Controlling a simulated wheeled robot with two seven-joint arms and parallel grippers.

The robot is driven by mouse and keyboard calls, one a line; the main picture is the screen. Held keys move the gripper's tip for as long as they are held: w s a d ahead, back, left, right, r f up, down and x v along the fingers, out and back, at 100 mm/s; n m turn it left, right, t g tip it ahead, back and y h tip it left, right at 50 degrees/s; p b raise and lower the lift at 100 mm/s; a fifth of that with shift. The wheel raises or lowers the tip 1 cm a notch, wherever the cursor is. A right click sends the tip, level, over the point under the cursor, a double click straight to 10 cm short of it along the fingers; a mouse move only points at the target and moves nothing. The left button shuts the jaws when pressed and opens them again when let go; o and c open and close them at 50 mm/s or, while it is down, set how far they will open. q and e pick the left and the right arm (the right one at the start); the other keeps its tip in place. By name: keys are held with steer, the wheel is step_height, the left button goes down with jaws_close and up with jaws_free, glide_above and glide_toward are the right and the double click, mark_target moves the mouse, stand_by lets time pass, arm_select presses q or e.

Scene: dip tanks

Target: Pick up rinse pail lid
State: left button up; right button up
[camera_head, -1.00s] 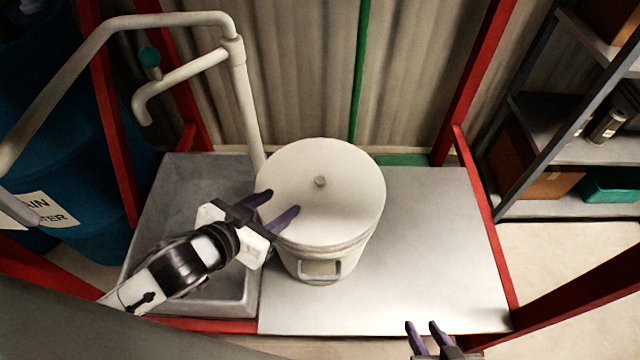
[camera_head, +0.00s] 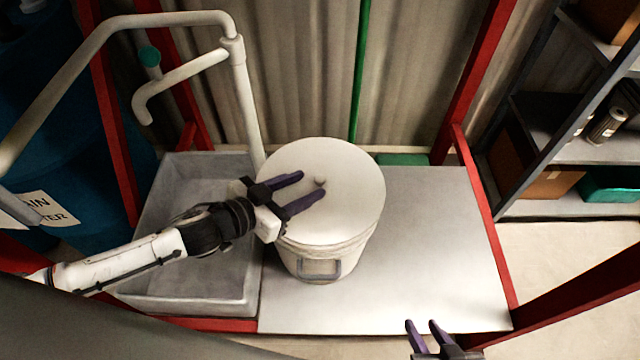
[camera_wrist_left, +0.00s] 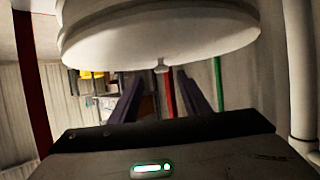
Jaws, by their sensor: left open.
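The rinse pail lid (camera_head: 345,210) is a round off-white disc lying flat on the white pail (camera_head: 345,262). A small knob (camera_head: 319,180) stands at its centre. My left gripper (camera_head: 311,185) is open, with its purple fingers reaching over the lid and their tips close to the knob. In the left wrist view the lid (camera_wrist_left: 160,38) appears upside down at the top, and its knob (camera_wrist_left: 161,66) shows between the open fingers, just beyond their tips. The fingers do not hold the knob. My right gripper (camera_head: 422,323) is open and empty at the bottom edge, away from the pail.
A grey basin (camera_head: 160,240) lies left of the pail, under a pale bent pipe with a spout (camera_head: 143,105). Red frame posts (camera_head: 472,85) surround the bench. The metal bench top (camera_head: 430,250) is clear right of the pail. Shelves (camera_head: 560,205) stand at far right.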

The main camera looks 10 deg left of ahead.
mark_target(322, 176)
arm_select(q)
steer(key=x, duration=0.4)
steer(key=shift+w+a, duration=0.1)
steer(key=shift+w, duration=0.1)
jaws_close()
steer(key=shift+r, duration=0.1)
